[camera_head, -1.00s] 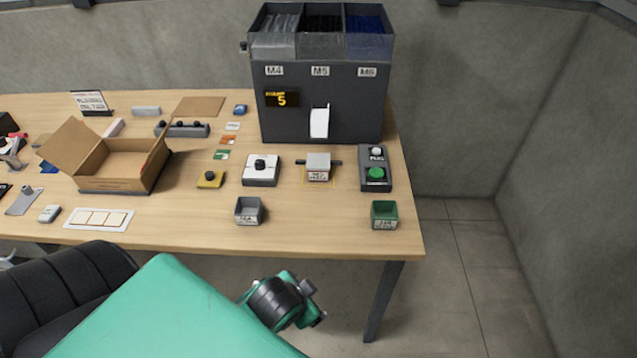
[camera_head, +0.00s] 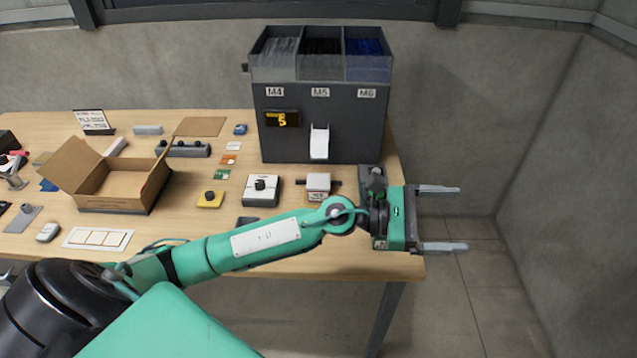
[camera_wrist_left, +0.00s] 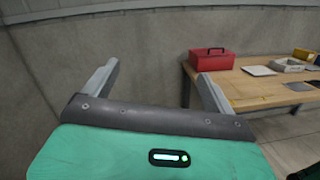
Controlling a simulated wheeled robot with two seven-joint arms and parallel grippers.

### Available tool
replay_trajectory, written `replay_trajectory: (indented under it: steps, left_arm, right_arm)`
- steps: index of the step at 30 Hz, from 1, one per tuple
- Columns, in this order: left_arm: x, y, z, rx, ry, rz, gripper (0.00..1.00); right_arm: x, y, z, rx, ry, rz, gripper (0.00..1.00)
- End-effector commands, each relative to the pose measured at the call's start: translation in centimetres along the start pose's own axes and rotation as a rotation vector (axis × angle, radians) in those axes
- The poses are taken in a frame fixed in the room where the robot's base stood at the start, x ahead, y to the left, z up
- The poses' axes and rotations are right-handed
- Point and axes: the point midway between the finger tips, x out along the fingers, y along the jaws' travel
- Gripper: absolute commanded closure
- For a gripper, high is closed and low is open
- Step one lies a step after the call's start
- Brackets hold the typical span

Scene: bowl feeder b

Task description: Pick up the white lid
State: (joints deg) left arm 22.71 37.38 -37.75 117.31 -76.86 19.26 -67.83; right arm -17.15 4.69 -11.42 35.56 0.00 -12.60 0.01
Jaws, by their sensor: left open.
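A white square piece with a black knob on top (camera_head: 260,190), which looks like the white lid, sits on the table in the head view, in front of the dark feeder and left of a small grey-white block. My left gripper (camera_head: 460,218) is open and empty, past the table's right edge, with its fingers pointing right. It is well to the right of the white piece and apart from it. The left wrist view shows its two spread fingers (camera_wrist_left: 158,70) with nothing between them; the white piece does not show there. My right gripper is not in view.
The dark feeder (camera_head: 320,125) stands at the back right. A yellow knobbed piece (camera_head: 210,199) and an open cardboard box (camera_head: 118,185) lie to the left. My left arm crosses the table's front and hides small bins. The wrist view shows a red box (camera_wrist_left: 211,60) on another table.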

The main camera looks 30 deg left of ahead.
Motion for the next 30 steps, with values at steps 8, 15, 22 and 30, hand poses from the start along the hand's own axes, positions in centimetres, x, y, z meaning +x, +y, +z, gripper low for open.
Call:
replay_trajectory:
  steps: [8,15,22,30]
  left_arm:
    - [-5.8,4.9,-9.0,0.804,0.563,-0.496,0.11]
    - [-18.2,15.5,-11.6,1.172,1.108,-0.916,0.11]
    - [-26.3,21.2,-9.4,1.212,1.417,-1.149,0.11]
    - [-28.2,22.4,-11.9,1.2,1.469,-1.194,0.11]
  right_arm:
    - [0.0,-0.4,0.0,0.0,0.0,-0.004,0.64]
    - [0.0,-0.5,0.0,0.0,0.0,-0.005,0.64]
    - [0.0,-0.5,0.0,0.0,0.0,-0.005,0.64]
    - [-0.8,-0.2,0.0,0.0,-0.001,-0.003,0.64]
